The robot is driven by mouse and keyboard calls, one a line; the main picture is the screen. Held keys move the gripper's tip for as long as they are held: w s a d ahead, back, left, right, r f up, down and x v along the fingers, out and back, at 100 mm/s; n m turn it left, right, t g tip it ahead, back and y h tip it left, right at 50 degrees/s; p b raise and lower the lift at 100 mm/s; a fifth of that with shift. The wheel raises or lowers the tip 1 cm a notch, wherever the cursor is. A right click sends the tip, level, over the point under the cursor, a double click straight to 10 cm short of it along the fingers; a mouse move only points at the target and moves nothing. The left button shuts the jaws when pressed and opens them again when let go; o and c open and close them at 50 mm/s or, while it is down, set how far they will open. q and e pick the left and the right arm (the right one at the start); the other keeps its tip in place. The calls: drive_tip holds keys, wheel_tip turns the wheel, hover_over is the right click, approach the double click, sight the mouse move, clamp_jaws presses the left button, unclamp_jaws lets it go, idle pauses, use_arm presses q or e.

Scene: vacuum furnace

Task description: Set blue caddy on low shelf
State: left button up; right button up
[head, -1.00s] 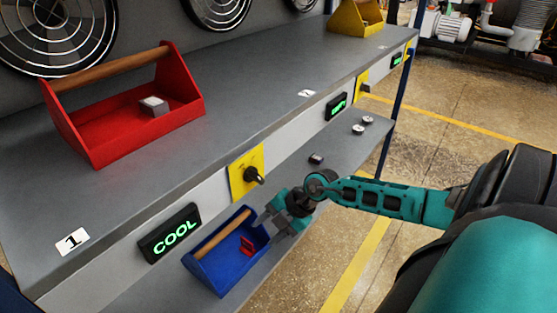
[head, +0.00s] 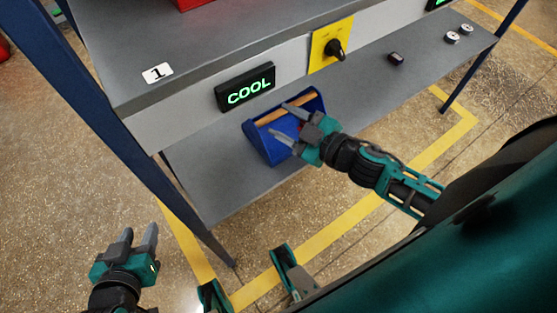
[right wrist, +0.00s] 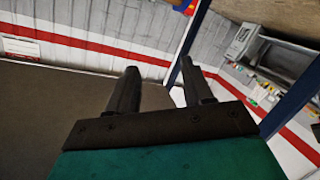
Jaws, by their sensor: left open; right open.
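The blue caddy (head: 258,146) stands on the low grey shelf (head: 215,180), below the COOL sign. Its wooden handle (head: 270,116) runs along the top. My right gripper (head: 281,119) is open, with its fingers overlapping the caddy's handle and inside in the head view. It hides part of the caddy, and I cannot tell whether it touches. In the right wrist view its fingers (right wrist: 157,70) are apart with nothing between them, and no caddy shows there. My left gripper (head: 139,237) is open and empty, over the floor left of the shelf.
The upper shelf (head: 220,55) overhangs the low shelf, with a black switch on a yellow plate (head: 322,44) on its front. Blue posts (head: 95,125) stand at the shelf's ends. A small dark item (head: 396,58) and two round items lie further right.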

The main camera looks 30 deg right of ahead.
use_arm(q)
drive_tip(key=shift+d, duration=0.1)
use_arm(e)
drive_tip(key=s+a+f+m+g+h, duration=0.3)
drive_tip(key=s+a+f+m+g, duration=0.1)
drive_tip(key=s+a+f+m, duration=0.1)
drive_tip(key=s+a+m, duration=0.1)
drive_tip(key=s+m, duration=0.1)
drive_tip(key=shift+m, duration=0.4)
drive_tip(key=shift+s+f, duration=0.1)
use_arm(q)
drive_tip(key=s+a+r+y+p, duration=0.1)
drive_tip(key=a+r+p, duration=0.2)
drive_tip(key=r+p, duration=0.4)
drive_tip(key=shift+s+r+p, duration=0.25)
drive_tip(key=shift+s+p, duration=0.05)
drive_tip(key=shift+p, duration=2.1)
use_arm(e)
drive_tip(key=s+d+r+h, duration=0.1)
drive_tip(key=d+r, duration=0.2)
drive_tip(key=r, duration=0.4)
drive_tip(key=shift+s+r, duration=0.25)
